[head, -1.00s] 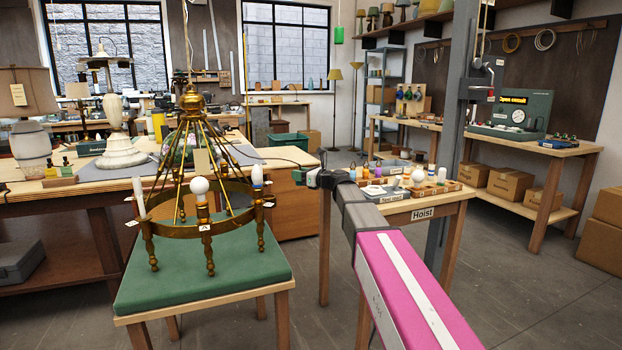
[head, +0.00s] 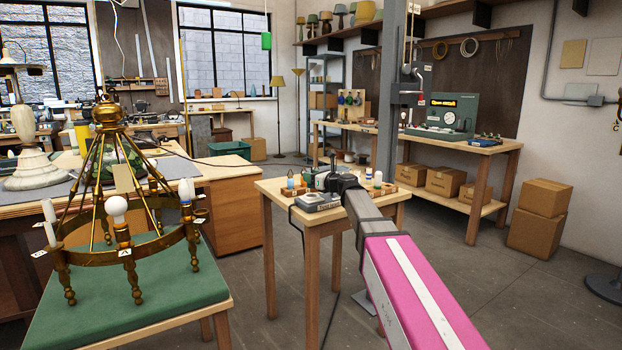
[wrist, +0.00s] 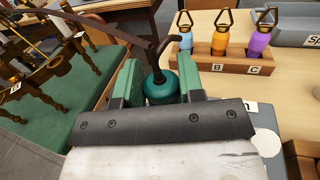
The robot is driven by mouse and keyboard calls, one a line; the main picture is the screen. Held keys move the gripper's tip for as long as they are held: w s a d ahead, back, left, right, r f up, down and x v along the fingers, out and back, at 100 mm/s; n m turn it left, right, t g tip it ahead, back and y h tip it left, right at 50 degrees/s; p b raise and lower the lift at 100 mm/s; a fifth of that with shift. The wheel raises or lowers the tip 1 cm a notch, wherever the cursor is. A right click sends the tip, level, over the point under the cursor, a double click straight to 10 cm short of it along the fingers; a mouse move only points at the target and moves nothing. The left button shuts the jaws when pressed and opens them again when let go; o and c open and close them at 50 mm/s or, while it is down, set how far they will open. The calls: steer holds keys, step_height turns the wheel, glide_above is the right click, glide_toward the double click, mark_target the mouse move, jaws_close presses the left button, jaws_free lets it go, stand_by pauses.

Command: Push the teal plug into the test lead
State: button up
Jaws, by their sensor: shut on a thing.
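In the head view my gripper (head: 332,180) is over the small table, mostly behind my own arm, and the plug cannot be made out there. I cannot identify the test lead in either view. A green tester (head: 447,117) with a lit display and a dial stands on the back-right bench.
The brass chandelier (head: 122,240) stands on a green-topped stool at left. A wooden rack (wrist: 230,65) with blue, orange and purple hooked pieces is on the small table (head: 280,190). A grey post (head: 388,100) stands behind it.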

steer(key=shift+f, duration=2)
steer(key=shift+f, duration=0.15)
steer(key=o, duration=1)
